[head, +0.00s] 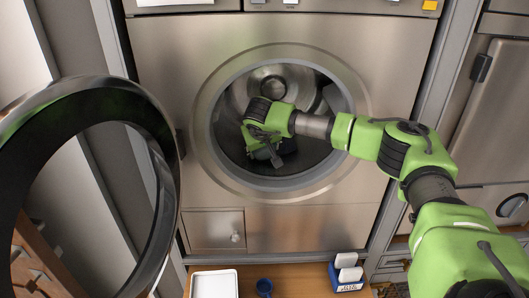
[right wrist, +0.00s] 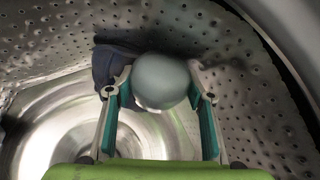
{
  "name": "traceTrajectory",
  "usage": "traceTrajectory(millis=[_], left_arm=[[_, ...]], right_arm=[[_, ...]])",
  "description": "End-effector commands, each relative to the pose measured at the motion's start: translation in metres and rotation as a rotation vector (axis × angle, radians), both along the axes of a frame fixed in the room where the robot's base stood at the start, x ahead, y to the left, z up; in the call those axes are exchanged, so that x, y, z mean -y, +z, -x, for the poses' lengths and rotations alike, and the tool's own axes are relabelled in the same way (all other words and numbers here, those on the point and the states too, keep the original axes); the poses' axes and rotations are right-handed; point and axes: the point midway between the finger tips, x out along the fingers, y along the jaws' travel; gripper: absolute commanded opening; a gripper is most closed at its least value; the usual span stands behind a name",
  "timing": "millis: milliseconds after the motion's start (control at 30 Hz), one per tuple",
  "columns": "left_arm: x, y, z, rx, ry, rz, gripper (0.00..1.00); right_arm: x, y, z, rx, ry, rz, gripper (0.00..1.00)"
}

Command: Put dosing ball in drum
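The dosing ball (right wrist: 161,80) is a smooth grey-green ball in the right wrist view. It sits between the two fingertips of my right gripper (right wrist: 160,84), with a pad against each side, so the gripper looks shut on it. In the head view my right gripper (head: 272,158) reaches through the round opening into the steel drum (head: 238,100). The ball is hidden there by the gripper and wrist. The perforated drum wall (right wrist: 245,90) surrounds the gripper in the right wrist view. My left gripper is not in view.
The round door (head: 163,190) stands open at the left. A dark cloth (right wrist: 104,66) lies in the drum behind the ball. Below the machine are a white tray (head: 214,284), a blue cup (head: 264,287) and a blue holder (head: 347,283). The opening's rim (head: 205,150) surrounds my right wrist.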

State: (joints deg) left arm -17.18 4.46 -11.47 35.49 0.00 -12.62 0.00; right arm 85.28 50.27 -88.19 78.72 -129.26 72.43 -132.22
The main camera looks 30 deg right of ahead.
Motion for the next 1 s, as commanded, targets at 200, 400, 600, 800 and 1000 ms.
traceTrajectory(millis=[200,400,600,800,1000], left_arm=[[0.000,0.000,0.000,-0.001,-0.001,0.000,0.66],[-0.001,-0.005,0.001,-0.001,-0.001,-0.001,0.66],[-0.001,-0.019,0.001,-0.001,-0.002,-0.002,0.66],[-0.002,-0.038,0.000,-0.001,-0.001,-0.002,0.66],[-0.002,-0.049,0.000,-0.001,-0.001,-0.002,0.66]], right_arm=[[0.000,0.000,0.000,0.000,0.000,0.000,0.32],[-0.001,0.001,0.001,0.001,-0.001,0.000,0.32],[-0.002,0.021,0.002,0.007,0.000,-0.001,0.32],[-0.003,0.069,0.002,0.007,0.000,-0.002,0.32],[-0.020,0.068,0.031,0.002,0.004,0.001,0.32]])
